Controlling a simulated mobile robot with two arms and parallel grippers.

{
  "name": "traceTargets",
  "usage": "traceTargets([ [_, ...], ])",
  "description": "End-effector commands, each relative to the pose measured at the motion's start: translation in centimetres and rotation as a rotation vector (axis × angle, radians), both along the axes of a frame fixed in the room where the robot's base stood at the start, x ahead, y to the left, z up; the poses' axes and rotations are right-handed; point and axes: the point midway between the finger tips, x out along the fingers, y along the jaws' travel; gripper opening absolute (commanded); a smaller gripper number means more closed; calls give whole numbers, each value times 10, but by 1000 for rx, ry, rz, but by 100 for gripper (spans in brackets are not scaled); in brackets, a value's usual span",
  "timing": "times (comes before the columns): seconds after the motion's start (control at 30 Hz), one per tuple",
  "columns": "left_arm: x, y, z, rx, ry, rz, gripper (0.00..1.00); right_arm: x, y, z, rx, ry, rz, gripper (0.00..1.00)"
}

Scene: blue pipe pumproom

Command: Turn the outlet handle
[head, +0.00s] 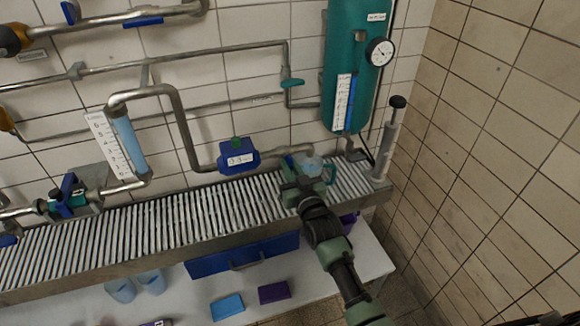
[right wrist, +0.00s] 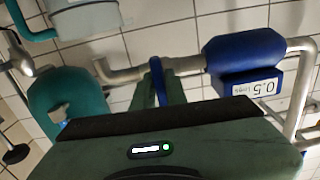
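The blue outlet handle (right wrist: 158,82) shows upright in the right wrist view, in front of a metal pipe and right at my gripper's fingers. In the head view a small blue piece of it (head: 291,162) shows beside my right gripper (head: 303,180), at the end of the pipe right of the blue flow meter (head: 238,157). The flow meter also shows in the right wrist view (right wrist: 240,65). I cannot tell whether the fingers are closed on the handle; the gripper body hides much of it. My left gripper is not in view.
A clear jug (head: 311,164) with a teal handle stands close by on the ribbed metal grating (head: 170,215). A teal tank (head: 350,45) with a gauge and a grey hand pump (head: 385,145) stand at the right, near the tiled side wall. Pipes run along the back wall.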

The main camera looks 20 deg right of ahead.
Motion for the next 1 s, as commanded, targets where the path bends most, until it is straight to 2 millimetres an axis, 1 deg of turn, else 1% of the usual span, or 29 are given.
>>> traceTargets([
  [0.03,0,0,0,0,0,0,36,0,0,-1,1,3,0,28],
  [0.07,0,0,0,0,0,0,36,0,0,-1,1,2,0,33],
  [0.33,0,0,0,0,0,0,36,0,0,0,-2,0,0,33],
  [0.43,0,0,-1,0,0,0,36,-4,0,0,-3,0,0,33],
  [0.57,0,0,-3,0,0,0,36,-21,-1,-2,-3,1,0,33],
  [0.7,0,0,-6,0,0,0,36,-46,-1,-3,-2,2,0,33],
  [0.8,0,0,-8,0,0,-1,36,-62,-2,-2,-2,2,0,33],
  [0.9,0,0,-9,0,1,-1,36,-72,-2,-2,-1,1,0,33],
  [1.0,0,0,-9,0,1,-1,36,-77,-2,-1,-1,1,0,33],
])
